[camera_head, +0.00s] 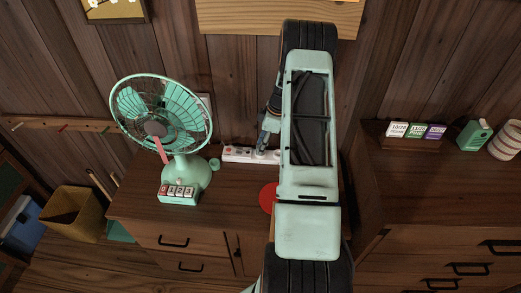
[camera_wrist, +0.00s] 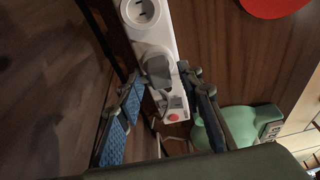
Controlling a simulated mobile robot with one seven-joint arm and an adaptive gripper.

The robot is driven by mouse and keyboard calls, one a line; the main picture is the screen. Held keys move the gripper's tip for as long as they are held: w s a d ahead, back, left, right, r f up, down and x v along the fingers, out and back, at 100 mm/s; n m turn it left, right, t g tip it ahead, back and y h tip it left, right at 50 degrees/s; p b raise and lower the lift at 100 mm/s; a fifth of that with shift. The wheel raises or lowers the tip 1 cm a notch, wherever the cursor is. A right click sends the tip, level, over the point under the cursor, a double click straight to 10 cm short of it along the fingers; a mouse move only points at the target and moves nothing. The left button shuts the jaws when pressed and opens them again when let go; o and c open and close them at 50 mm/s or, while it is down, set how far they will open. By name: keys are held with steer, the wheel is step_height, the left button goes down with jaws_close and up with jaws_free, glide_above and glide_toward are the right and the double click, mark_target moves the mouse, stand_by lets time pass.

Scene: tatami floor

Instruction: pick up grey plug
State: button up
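In the wrist view the grey plug (camera_wrist: 158,71) sits at the white power strip (camera_wrist: 149,38), just below a round socket. My gripper (camera_wrist: 163,76) is open, with one blue-padded finger on each side of the plug. The fingertips are close beside it, and I cannot tell whether either touches it. In the head view my gripper (camera_head: 268,135) reaches down to the power strip (camera_head: 236,154) at the back of the cabinet top. My arm hides the strip's right part, and the plug is too small to make out there.
A mint fan (camera_head: 187,172) stands left of the strip; its base (camera_wrist: 243,122) shows in the wrist view. A red disc (camera_head: 268,196) lies in front of the strip. The wooden wall (camera_head: 236,90) is close behind. The cabinet's front middle (camera_head: 225,215) is clear.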

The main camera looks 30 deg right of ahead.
jaws_close()
